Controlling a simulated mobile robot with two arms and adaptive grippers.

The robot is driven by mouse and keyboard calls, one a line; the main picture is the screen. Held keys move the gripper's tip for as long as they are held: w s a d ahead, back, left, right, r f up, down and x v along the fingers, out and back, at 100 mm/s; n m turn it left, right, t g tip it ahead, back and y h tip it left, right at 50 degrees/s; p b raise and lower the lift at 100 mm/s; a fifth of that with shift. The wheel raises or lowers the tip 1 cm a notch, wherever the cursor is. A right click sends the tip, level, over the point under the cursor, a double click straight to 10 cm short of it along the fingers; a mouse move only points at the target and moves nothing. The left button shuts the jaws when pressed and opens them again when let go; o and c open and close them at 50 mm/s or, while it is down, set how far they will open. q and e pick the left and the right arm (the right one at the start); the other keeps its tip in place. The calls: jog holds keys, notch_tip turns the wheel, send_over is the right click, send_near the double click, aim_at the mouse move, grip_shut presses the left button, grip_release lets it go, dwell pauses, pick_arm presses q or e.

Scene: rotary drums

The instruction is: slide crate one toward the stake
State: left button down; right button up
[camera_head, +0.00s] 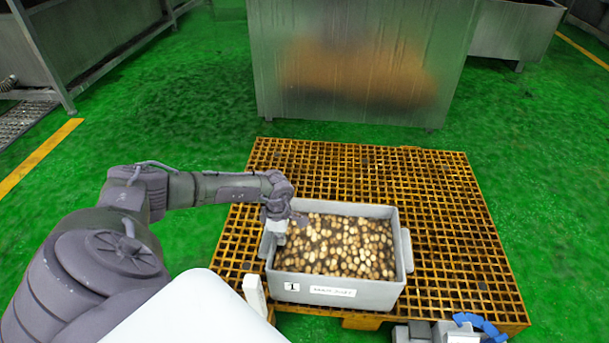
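Crate one (379,293) is a grey box with a "1" label on its front, filled with small round brown and tan items. It sits on the front middle of a yellow grid pallet (450,215), with a handle on each side. My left gripper (276,230) is at the crate's left handle and rim, touching or very close to it. Its fingers are small and partly hidden, so I cannot tell whether they are closed on the handle. A short white upright piece (254,295) stands just left of the crate's front corner; I cannot tell whether it is the stake.
A large metal bin (360,65) stands behind the pallet. Grey and blue parts (440,332) show at the bottom edge, right of the crate; I cannot tell what they are. The pallet is bare behind and right of the crate. Green floor (200,90) surrounds it.

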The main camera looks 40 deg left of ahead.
pick_arm(q)
jog(key=s+a, duration=0.5)
jog(key=a, duration=0.3)
jog(key=s+a, duration=0.6)
jog(key=a, duration=0.2)
jog(key=shift+a, duration=0.4)
jog(key=shift+d, duration=0.1)
